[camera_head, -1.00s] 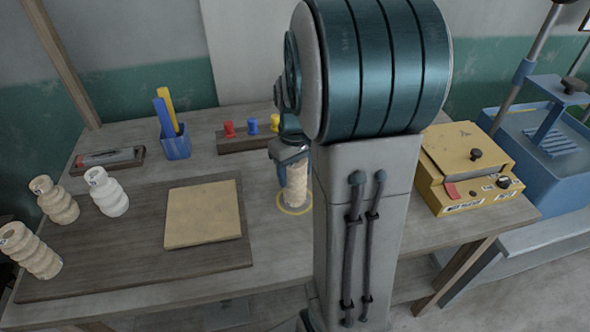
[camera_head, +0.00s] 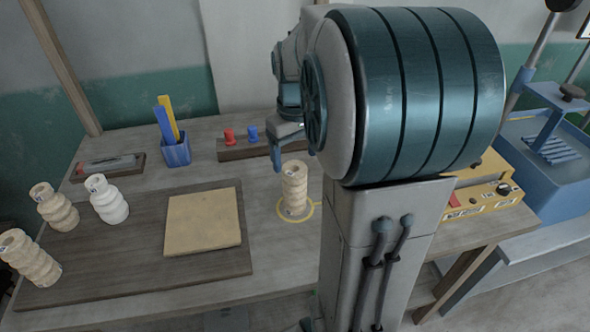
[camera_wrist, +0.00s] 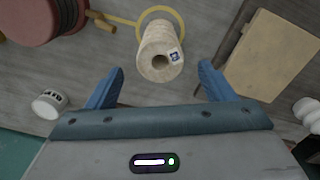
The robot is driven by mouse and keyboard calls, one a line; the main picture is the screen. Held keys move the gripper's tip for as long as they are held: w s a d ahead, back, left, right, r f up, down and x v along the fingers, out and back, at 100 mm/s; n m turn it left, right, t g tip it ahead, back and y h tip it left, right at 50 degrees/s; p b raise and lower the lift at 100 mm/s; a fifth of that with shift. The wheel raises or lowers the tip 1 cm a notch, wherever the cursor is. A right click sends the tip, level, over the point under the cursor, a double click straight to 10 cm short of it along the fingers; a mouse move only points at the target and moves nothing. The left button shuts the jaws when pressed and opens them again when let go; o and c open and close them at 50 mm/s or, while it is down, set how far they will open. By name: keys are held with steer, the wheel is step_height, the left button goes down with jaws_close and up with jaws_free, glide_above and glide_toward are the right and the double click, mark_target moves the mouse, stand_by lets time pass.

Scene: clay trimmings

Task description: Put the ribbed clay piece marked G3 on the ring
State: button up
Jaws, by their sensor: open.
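A tan ribbed clay piece (camera_head: 295,186) stands upright on the table within the yellow ring (camera_head: 311,213). In the wrist view the clay piece (camera_wrist: 160,52) shows its hollow top and a small dark label too small to read, with part of the ring (camera_wrist: 144,20) behind it. My gripper (camera_wrist: 161,68) is open and empty, its two blue fingers apart on either side of the view and clear of the piece. In the head view it is above and behind the piece, partly hidden by my arm. Two more tan ribbed pieces (camera_head: 54,207) (camera_head: 28,258) and a white one (camera_head: 106,199) stand at the left.
A tan square slab (camera_head: 203,219) lies on the dark board (camera_head: 110,262) left of the ring. A blue cup (camera_head: 176,152) with tools and a rack (camera_head: 238,152) with coloured pegs stand behind. A yellow box (camera_head: 485,195) is at the right. A white labelled cylinder (camera_wrist: 48,104) shows in the wrist view.

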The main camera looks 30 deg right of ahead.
steer(key=s+a+f+m+t, duration=0.1)
steer(key=s+a+t, duration=0.2)
steer(key=s+a, duration=0.9)
steer(key=shift+s, duration=0.25)
